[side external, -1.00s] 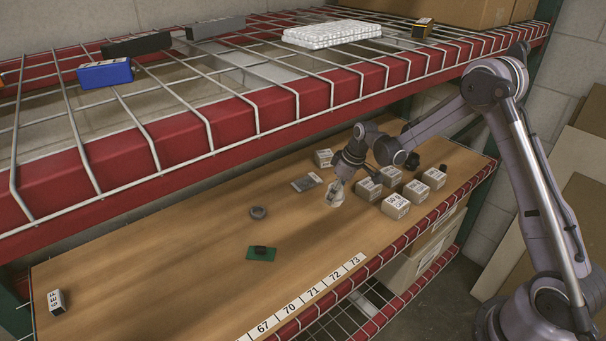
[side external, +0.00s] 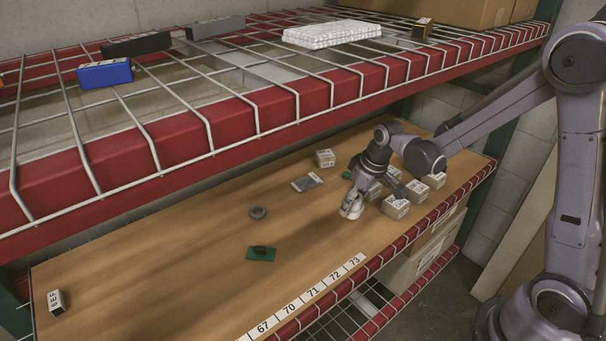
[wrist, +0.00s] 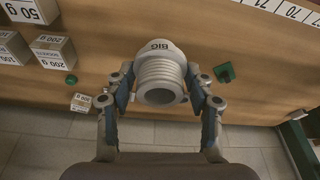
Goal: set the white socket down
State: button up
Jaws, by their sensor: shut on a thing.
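The white socket (side external: 352,207) is a ribbed, hollow cylinder held between the fingers of my gripper (side external: 358,192), at the right part of the wooden shelf. In the wrist view the socket (wrist: 160,72) is in the middle, with its round opening facing the camera and the letters "BIG" on its far rim. The two fingers of my gripper (wrist: 163,88) close on it from left and right. The socket is low over the wood, and I cannot tell whether it touches it.
Several labelled weight boxes (side external: 396,207) stand close to the right of the socket. A red wire rack (side external: 230,122) hangs above. Number labels (side external: 310,293) line the front edge.

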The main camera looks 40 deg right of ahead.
jog(key=s+a+m, duration=0.1)
jog(key=s+a, duration=0.3)
jog(key=a, duration=0.1)
jog(key=w+a+f+n+y, duration=0.1)
jog(key=w+a+f+n, duration=0.2)
jog(key=w+a, duration=0.55)
jog(key=w+a+f+n, duration=0.3)
jog(key=w+a, duration=0.2)
jog(key=a, duration=0.6)
jog(key=w+a+r+n+g+y, duration=0.1)
jog(key=w+a+n, duration=0.15)
jog(key=a, duration=0.55)
jog(key=w+a+r+n+g+y, duration=0.1)
jog(key=a+n, duration=0.3)
jog(key=a, duration=0.4)
jog(key=shift+w+a+f, duration=0.1)
jog(key=shift+f, duration=2)
jog(key=shift+w+a+f, duration=0.1)
jog(key=shift+f, duration=2)
jog(key=shift+f, duration=0.1)
jog(key=o, duration=1.2)
jog(key=shift+c, duration=0.2)
